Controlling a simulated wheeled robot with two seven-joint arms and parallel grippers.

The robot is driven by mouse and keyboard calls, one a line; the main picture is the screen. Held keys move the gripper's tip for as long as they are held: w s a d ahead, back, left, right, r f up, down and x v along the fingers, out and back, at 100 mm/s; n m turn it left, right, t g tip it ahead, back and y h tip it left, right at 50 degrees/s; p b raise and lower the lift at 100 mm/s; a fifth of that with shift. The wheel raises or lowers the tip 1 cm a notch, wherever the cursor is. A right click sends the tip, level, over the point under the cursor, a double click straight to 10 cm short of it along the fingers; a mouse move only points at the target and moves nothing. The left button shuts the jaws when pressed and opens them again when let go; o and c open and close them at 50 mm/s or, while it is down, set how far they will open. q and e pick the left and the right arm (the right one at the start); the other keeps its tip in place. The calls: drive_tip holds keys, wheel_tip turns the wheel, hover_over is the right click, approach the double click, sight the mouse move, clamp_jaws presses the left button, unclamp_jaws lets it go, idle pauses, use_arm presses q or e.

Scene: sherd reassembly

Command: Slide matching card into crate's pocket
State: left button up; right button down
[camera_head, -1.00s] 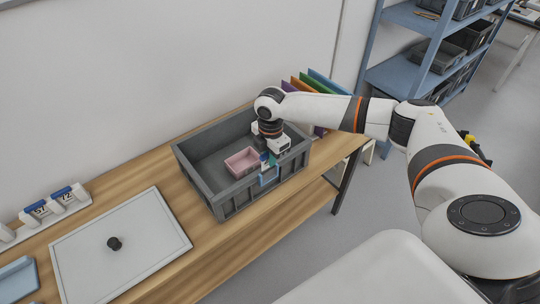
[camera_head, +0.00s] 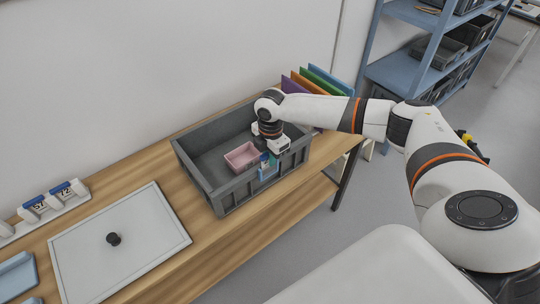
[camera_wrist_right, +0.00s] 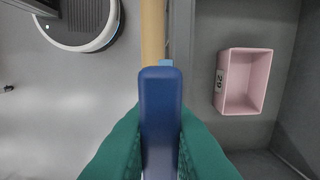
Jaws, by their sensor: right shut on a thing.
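The grey crate (camera_head: 196,182) stands on the wooden table. My right gripper (camera_head: 270,154) is over its front wall, shut on a card (camera_head: 266,166) with blue on it. In the right wrist view the card's dark blue top (camera_wrist_right: 160,95) sits between the teal fingertips of the right gripper (camera_wrist_right: 160,150). The card is upright at the outer face of the crate's front wall, where the light blue pocket is. A bit of light blue (camera_wrist_right: 166,63) shows beside the card. I cannot tell how deep the card sits in the pocket. My left gripper is out of view.
A pink box (camera_head: 240,157) is inside the crate; its label reads 29 in the wrist view. A white rack (camera_head: 68,206) holds other cards at the left. A white board (camera_head: 150,235) with a black knob lies left of the crate. Coloured folders (camera_head: 325,82) stand behind.

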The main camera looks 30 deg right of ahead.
drive_tip(key=shift+f, duration=0.2)
drive_tip(key=shift+f, duration=0.4)
drive_tip(key=shift+f, duration=0.2)
drive_tip(key=shift+s+f, duration=0.1)
drive_tip(key=c, duration=1.4)
unclamp_jaws()
drive_tip(key=shift+s+a, duration=0.1)
drive_tip(key=shift+s, duration=0.1)
drive_tip(key=shift+o, duration=0.3)
drive_tip(key=shift+f, duration=0.1)
drive_tip(key=shift+b, duration=0.3)
